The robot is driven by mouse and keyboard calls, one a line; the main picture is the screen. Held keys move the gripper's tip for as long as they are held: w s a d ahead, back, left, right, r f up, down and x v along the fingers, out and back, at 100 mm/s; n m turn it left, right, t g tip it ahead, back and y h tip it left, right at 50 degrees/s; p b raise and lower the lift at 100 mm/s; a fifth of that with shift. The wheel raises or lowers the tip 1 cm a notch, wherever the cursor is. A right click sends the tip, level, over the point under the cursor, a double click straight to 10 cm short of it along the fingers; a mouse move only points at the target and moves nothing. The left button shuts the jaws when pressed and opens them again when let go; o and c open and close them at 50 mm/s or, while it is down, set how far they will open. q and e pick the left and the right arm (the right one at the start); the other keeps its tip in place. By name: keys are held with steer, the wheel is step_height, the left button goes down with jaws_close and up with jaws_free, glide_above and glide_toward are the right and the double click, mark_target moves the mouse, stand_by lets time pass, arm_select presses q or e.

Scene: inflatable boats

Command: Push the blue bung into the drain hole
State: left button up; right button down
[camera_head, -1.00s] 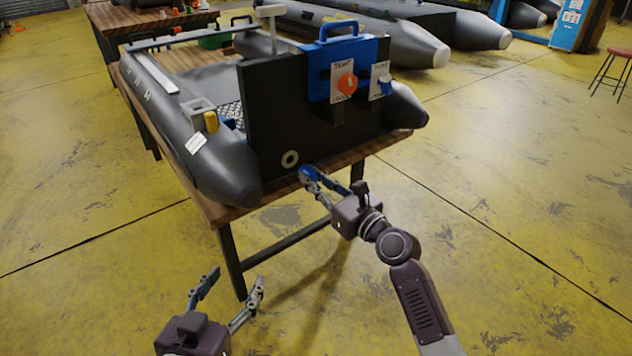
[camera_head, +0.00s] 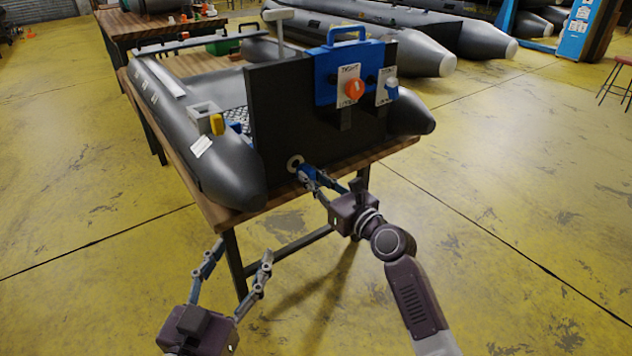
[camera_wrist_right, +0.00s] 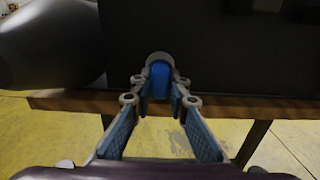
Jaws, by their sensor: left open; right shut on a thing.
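The blue bung (camera_head: 306,173) is between the fingertips of my right gripper (camera_head: 308,178), which is shut on it. The drain hole (camera_head: 295,163) shows as a pale ring low on the boat's black transom (camera_head: 285,115). In the right wrist view the blue bung (camera_wrist_right: 160,80) stands in front of the pale ring (camera_wrist_right: 159,58), lined up with its lower part. The bung covers most of the hole, so I cannot tell whether its tip touches or enters it. My left gripper (camera_head: 236,254) is open and empty, low in front of the table.
The grey inflatable boat (camera_head: 228,180) rests on a wooden table (camera_head: 212,208). A blue clamp plate with an orange knob (camera_head: 355,90) and a blue knob (camera_head: 391,86) sits on the transom's top. Floor in front is clear.

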arm_select(q)
steer(key=shift+r, duration=0.3)
arm_select(e)
steer(key=shift+w+a, duration=0.3)
steer(key=shift+w, duration=0.15)
arm_select(q)
steer(key=shift+f, duration=0.15)
arm_select(e)
steer(key=shift+w+a, duration=0.1)
steer(key=shift+w, duration=0.05)
arm_select(q)
steer(key=shift+r+t+h, duration=0.3)
steer(key=shift+r, duration=0.15)
arm_select(e)
steer(key=shift+w+a, duration=0.3)
steer(key=shift+w, duration=0.1)
arm_select(q)
steer(key=shift+d+r, duration=0.1)
steer(key=shift+r, duration=0.25)
arm_select(e)
steer(key=shift+w+a, duration=0.2)
steer(key=shift+w, duration=0.05)
steer(key=c, duration=1.8)
jaws_free()
steer(key=shift+o, duration=0.2)
